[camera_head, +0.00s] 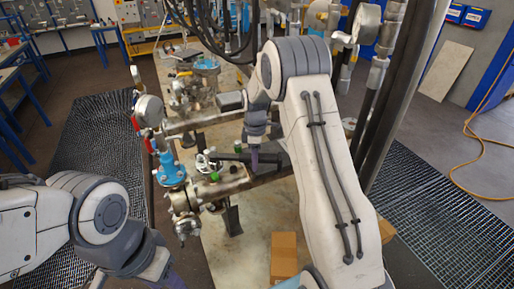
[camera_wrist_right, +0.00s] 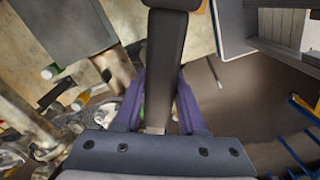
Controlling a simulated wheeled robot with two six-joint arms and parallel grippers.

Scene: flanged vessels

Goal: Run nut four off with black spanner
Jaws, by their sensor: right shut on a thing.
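My right gripper (camera_head: 254,162) is shut on the black spanner (camera_head: 232,157) above the flanged pipework on the bench. In the right wrist view, the spanner's dark bar (camera_wrist_right: 166,55) runs between the purple fingers of the right gripper (camera_wrist_right: 162,95) towards the top of the picture. Green-capped fittings (camera_head: 214,176) stand close by the spanner on the left. I cannot single out nut four, nor tell whether the spanner touches a nut. My left gripper (camera_head: 168,280) shows only as a purple bit at the bottom edge, its fingers cut off.
A blue valve (camera_head: 170,170) with a red part and a gauge (camera_head: 150,110) stands left of the flange. Dark upright pipes (camera_head: 395,90) rise at the right. Floor grating lies on both sides.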

